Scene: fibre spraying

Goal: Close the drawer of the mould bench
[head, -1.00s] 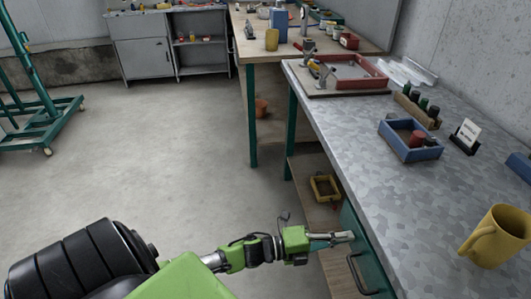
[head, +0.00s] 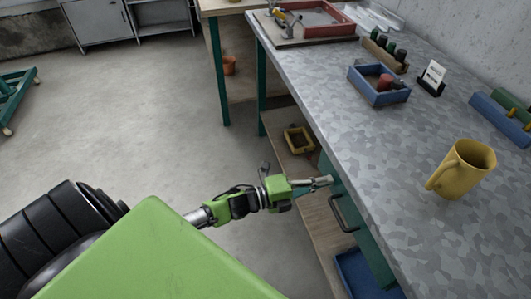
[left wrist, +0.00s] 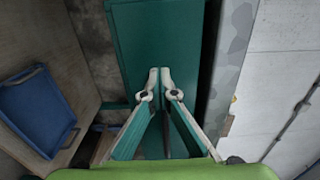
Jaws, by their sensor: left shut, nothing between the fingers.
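The mould bench has a grey mottled top (head: 340,110). Its teal drawer front (head: 362,238) with a dark bar handle (head: 343,213) is below the top's near edge. My left gripper (head: 322,182) is shut and empty, its fingertips by the drawer front, just beyond the handle in the picture. In the left wrist view the closed fingertips (left wrist: 159,76) lie over a teal panel (left wrist: 150,35), with a dark strip between it and the bench top's edge. I cannot tell whether they touch, or how far the drawer is open. My right gripper is out of view.
A yellow mug (head: 465,170), a blue box (head: 378,88) and a red-framed tray (head: 312,20) stand on the bench. A yellow tray (head: 299,140) and a blue tray (head: 362,272) are on the lower shelf.

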